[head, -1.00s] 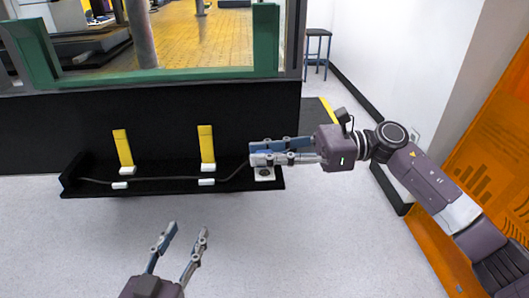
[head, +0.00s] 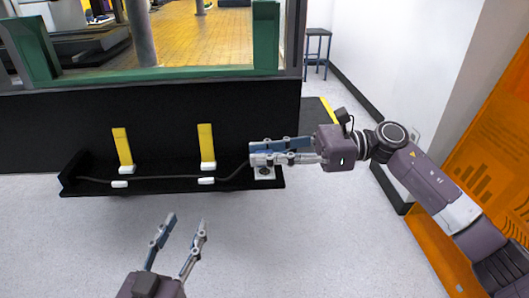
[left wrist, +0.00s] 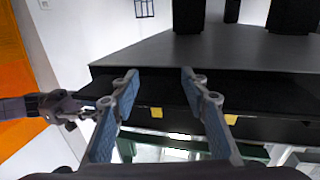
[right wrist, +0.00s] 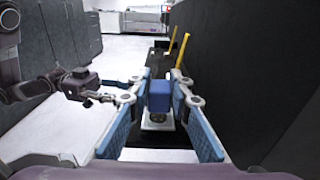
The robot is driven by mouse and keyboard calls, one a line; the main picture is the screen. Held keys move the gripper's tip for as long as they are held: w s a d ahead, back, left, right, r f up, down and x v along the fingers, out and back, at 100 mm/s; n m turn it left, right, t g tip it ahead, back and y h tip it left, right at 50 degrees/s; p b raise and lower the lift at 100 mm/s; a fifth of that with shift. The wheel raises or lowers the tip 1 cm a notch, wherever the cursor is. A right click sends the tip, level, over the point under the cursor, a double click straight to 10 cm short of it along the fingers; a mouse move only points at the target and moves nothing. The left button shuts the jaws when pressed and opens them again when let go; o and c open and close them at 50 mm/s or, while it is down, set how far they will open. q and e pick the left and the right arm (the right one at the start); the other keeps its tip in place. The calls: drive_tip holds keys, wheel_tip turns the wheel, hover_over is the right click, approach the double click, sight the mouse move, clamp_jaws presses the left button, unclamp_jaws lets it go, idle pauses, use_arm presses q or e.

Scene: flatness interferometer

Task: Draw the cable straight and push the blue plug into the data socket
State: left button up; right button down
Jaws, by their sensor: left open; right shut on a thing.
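The blue plug (right wrist: 159,93) is between the fingers of my right gripper (right wrist: 162,80), which is shut on it. In the head view this gripper (head: 254,153) hides the plug. The data socket, a white plate with a dark round centre (right wrist: 156,119), shows just below the plug; I cannot tell whether they touch. It also shows in the head view (head: 264,174). The dark cable (head: 155,179) runs along the shelf from the left, then bends up to my right gripper. My left gripper (head: 189,218) is open and empty, in front of the shelf.
The black shelf (head: 95,191) carries two upright yellow tabs (head: 122,147) (head: 206,143) on white bases. White clips (head: 120,184) (head: 206,181) sit along the cable. A black panel (head: 60,125) rises behind. The floor in front is clear.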

use_arm(q)
drive_tip(key=shift+r, duration=0.4)
drive_tip(key=shift+d+r+t+h, duration=0.1)
drive_tip(key=shift+r+t+h, duration=0.2)
drive_tip(key=shift+r, duration=0.05)
drive_tip(key=shift+d+r+t, duration=0.1)
drive_tip(key=shift+r+t, duration=0.2)
drive_tip(key=shift+r, duration=0.3)
idle(0.6)
drive_tip(key=shift+s+r+b, duration=0.1)
drive_tip(key=shift+r+b, duration=0.1)
drive_tip(key=shift+b, duration=0.1)
drive_tip(key=shift+r, duration=0.25)
drive_tip(key=shift+r+t, duration=0.1)
drive_tip(key=shift+t, duration=0.2)
drive_tip(key=shift+s+r, duration=0.1)
drive_tip(key=shift+r, duration=0.15)
drive_tip(key=shift+r+t, duration=0.3)
